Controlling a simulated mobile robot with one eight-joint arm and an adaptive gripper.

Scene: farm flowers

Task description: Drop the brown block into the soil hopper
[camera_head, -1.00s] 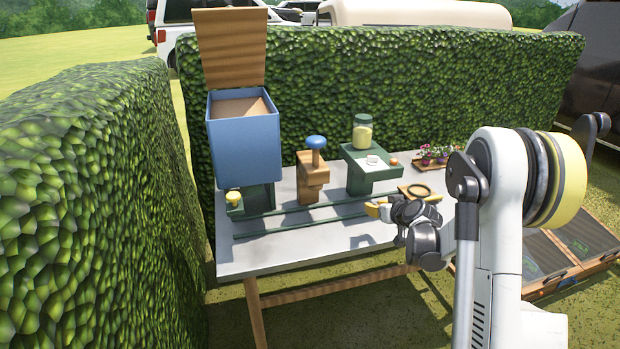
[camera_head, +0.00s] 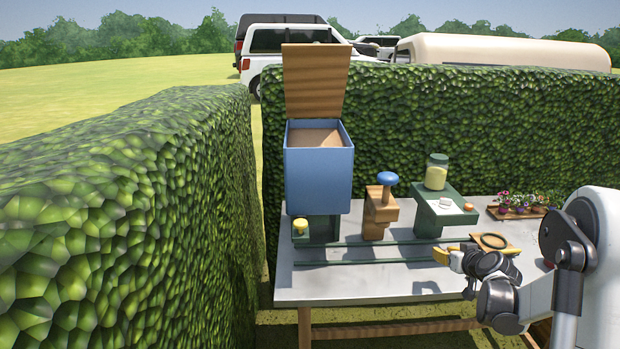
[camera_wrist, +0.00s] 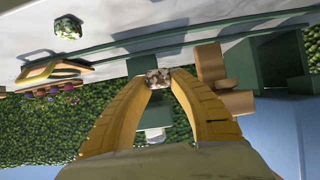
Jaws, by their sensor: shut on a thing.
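The soil hopper (camera_head: 319,182) is a blue box on a green stand at the left of the table. Its wooden lid stands open and brown fill shows inside. My gripper (camera_head: 443,256) has yellow fingers and is over the right part of the table, well to the right of the hopper and lower than its rim. In the wrist view the fingertips (camera_wrist: 158,80) are closed on a small, speckled brown-and-whitish block (camera_wrist: 158,77). The block cannot be made out in the head view. A blue surface, likely the hopper (camera_wrist: 285,130), shows at the right of the wrist view.
On the table (camera_head: 345,288) stand a wooden press with a blue knob (camera_head: 388,179), a green stand with a jar (camera_head: 436,173), a wooden ring piece (camera_head: 492,241) and a flower tray (camera_head: 522,208). A green clump (camera_wrist: 67,27) lies on the tabletop. Hedges enclose the back and left.

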